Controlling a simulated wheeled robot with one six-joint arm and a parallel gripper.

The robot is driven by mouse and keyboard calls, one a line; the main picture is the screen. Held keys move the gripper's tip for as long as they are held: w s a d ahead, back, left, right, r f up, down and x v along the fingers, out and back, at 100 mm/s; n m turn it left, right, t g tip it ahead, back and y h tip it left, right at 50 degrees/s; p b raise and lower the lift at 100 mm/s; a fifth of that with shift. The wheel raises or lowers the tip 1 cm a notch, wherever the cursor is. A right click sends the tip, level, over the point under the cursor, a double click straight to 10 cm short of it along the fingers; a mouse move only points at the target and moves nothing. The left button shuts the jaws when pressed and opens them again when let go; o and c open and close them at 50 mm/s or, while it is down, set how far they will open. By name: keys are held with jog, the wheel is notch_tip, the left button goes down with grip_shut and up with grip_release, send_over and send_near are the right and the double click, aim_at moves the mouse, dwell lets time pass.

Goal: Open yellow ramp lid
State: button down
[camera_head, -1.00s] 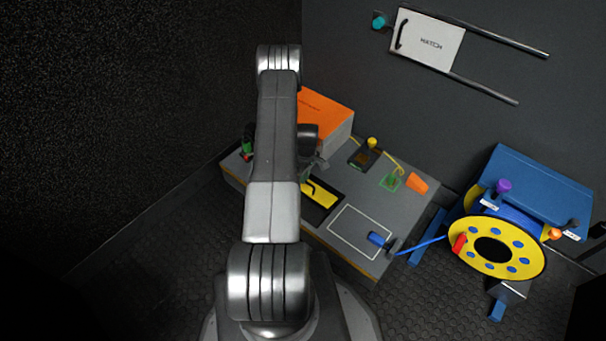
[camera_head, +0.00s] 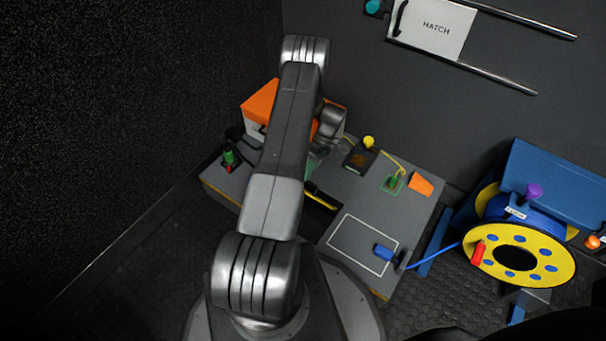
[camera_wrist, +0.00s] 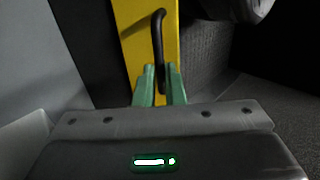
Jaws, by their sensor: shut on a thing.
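The yellow ramp lid (camera_head: 322,196) shows as a thin, edge-on yellow strip in the grey bench top, with a dark opening beside it, so it appears raised. In the wrist view the lid (camera_wrist: 138,45) is a yellow panel with a black bar handle (camera_wrist: 157,30). My gripper (camera_wrist: 161,72), with green fingers, is shut on the lower part of that handle. In the head view my arm hides most of the gripper and part of the lid.
The grey bench (camera_head: 350,205) also carries an orange-topped box (camera_head: 260,103), a blue plug (camera_head: 384,253), an orange wedge (camera_head: 421,184) and a yellow-knobbed dark block (camera_head: 360,157). A yellow cable reel (camera_head: 482,258) stands at right. A white hatch (camera_head: 432,28) is on the wall.

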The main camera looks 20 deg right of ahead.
jog(key=shift+w+d+f+g+y+b, duration=0.2)
jog(key=shift+d+g+y+b, duration=0.2)
jog(key=shift+b, duration=0.3)
jog(key=c, duration=1.5)
grip_release()
jog(key=shift+r, duration=0.1)
jog(key=p+v, duration=0.2)
jog(key=v, duration=1.1)
jog(key=shift+w+d+r+p, duration=0.2)
jog(key=shift+d+p, duration=0.1)
jog(key=shift+p, duration=0.05)
jog(key=shift+c, duration=0.4)
